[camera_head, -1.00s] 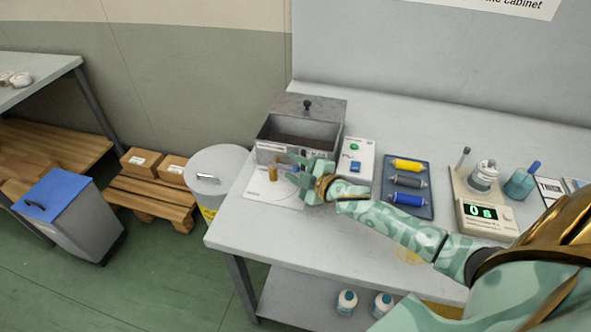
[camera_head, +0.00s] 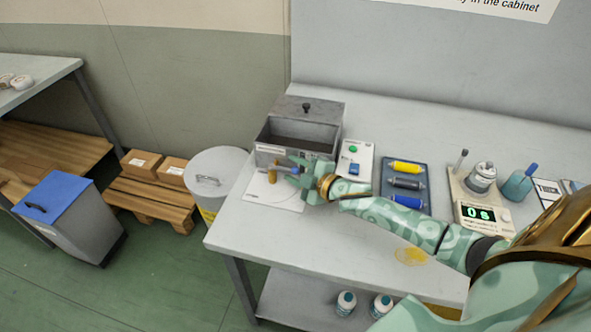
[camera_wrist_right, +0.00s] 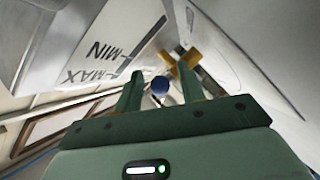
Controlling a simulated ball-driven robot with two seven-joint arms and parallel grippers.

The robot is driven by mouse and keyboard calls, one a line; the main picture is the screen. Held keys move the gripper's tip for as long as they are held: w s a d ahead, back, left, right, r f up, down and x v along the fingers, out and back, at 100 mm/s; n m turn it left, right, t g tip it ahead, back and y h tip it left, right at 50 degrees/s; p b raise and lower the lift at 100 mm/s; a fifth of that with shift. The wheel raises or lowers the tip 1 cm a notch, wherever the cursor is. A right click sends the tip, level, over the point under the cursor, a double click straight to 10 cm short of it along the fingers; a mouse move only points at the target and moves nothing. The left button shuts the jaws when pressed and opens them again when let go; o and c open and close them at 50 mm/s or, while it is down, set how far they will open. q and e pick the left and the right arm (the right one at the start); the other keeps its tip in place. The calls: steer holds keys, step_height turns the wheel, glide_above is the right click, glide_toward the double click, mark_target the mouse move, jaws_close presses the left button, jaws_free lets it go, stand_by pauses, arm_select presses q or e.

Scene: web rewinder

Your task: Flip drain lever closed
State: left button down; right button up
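The metal tank (camera_head: 283,154) stands at the table's left part, its top partly open. At its front is a brass drain valve (camera_head: 272,176), which also shows in the right wrist view (camera_wrist_right: 181,62). A small blue lever end (camera_wrist_right: 160,85) shows between the fingers in the right wrist view. My right gripper (camera_head: 293,174) is close in front of the tank, just right of the valve. In the wrist view its two fingers (camera_wrist_right: 160,88) stand apart, with gaps on both sides of the blue end. Whether a finger touches the lever cannot be told. My left gripper is not in view.
A control box (camera_head: 354,159) with green and blue buttons and a tray (camera_head: 408,184) of coloured cylinders lie right of the tank. A scale (camera_head: 482,215) stands farther right. A grey lidded bin (camera_head: 217,166) stands beside the table's left edge. The front left tabletop is clear.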

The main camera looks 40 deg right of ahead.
steer(key=shift+s, duration=0.1)
steer(key=p+v, duration=0.4)
steer(key=v, duration=1.1)
steer(key=shift+s+d+r, duration=0.1)
steer(key=shift+s+r, duration=0.1)
steer(key=shift+r, duration=0.05)
steer(key=shift+s, duration=0.35)
